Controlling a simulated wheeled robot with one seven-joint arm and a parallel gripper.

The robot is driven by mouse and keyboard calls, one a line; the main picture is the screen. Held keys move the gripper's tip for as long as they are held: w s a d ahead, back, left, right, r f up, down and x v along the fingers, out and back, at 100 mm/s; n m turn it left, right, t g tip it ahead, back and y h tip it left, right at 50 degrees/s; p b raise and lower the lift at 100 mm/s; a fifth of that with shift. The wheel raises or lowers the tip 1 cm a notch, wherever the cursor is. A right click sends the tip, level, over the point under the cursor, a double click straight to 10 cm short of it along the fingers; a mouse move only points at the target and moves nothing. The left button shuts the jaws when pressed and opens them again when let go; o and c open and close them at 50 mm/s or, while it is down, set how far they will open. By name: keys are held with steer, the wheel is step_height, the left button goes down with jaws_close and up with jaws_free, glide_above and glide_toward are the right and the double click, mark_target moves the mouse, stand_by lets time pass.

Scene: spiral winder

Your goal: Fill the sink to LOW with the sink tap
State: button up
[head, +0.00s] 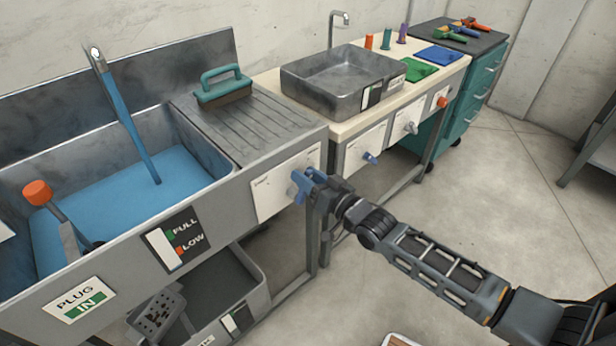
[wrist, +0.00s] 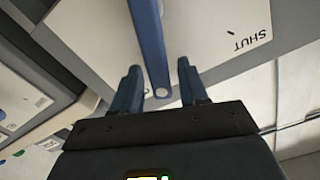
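The left sink (head: 60,140) holds blue water (head: 110,225). A blue stream (head: 130,120) runs from the sink tap's spout (head: 95,55) down into it. The gauge plate (head: 172,240) on the sink front reads FULL above LOW; I cannot read its level. A sign (head: 78,298) reads PLUG IN. The tap's blue lever (head: 302,184) is on a white panel (head: 270,190) right of the gauge. My gripper (head: 322,188) is at the lever. In the wrist view, the lever (wrist: 150,45) lies between my open fingers (wrist: 160,85), with a gap on each side; the panel reads SHUT.
A ribbed drainboard with a green brush (head: 222,85) adjoins the sink. A bin (head: 225,285) sits under the sink.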

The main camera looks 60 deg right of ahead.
steer(key=shift+o, duration=0.2)
steer(key=v, duration=0.7)
steer(key=shift+s, duration=0.4)
